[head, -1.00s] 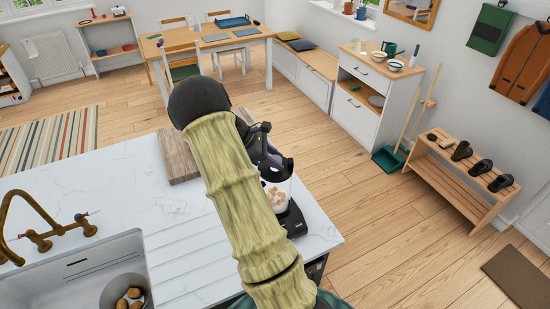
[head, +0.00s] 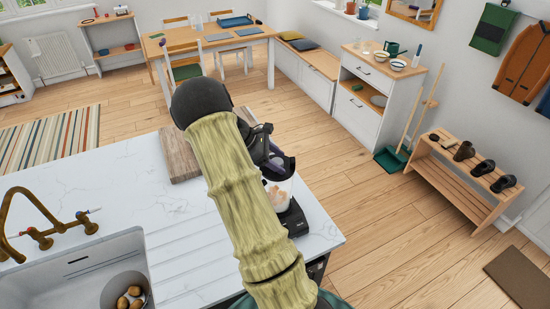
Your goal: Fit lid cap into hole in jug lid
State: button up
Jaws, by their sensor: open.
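The clear blender jug (head: 279,194) stands on its black base (head: 297,219) near the right end of the white counter, with pale chunks inside. A dark purple-grey lid (head: 287,168) appears to be on its top, partly hidden by my arm. My gripper (head: 272,156) is dark and sits right at the lid, seen from behind. It is open, but its fingertips are hard to make out. I cannot pick out the lid cap or the hole in the lid; both may be hidden behind my gripper and arm.
A wooden board (head: 178,158) lies on the counter (head: 120,185) left of my arm. A sink (head: 75,275) with a brass tap (head: 35,215) and a pot of potatoes (head: 127,295) is at front left. The counter's right edge is close to the blender.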

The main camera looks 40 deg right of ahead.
jog(key=shift+a+f, duration=0.1)
jog(key=shift+a, duration=0.05)
jog(key=b+v, duration=0.5)
jog(key=v, duration=1.2)
jog(key=shift+w+r+b, duration=0.15)
jog(key=shift+r+b, duration=0.05)
jog(key=shift+b, duration=0.1)
jog(key=shift+w, duration=0.1)
jog(key=shift+f, duration=0.1)
jog(key=s+a+f+m+t+y+b, duration=0.7)
jog(key=s+a+f+m, duration=0.3)
jog(key=s+a+f, duration=0.8)
jog(key=s+a+t, duration=0.1)
jog(key=s, duration=0.1)
jog(key=shift+s+f, duration=0.2)
jog(key=shift+s, duration=0.15)
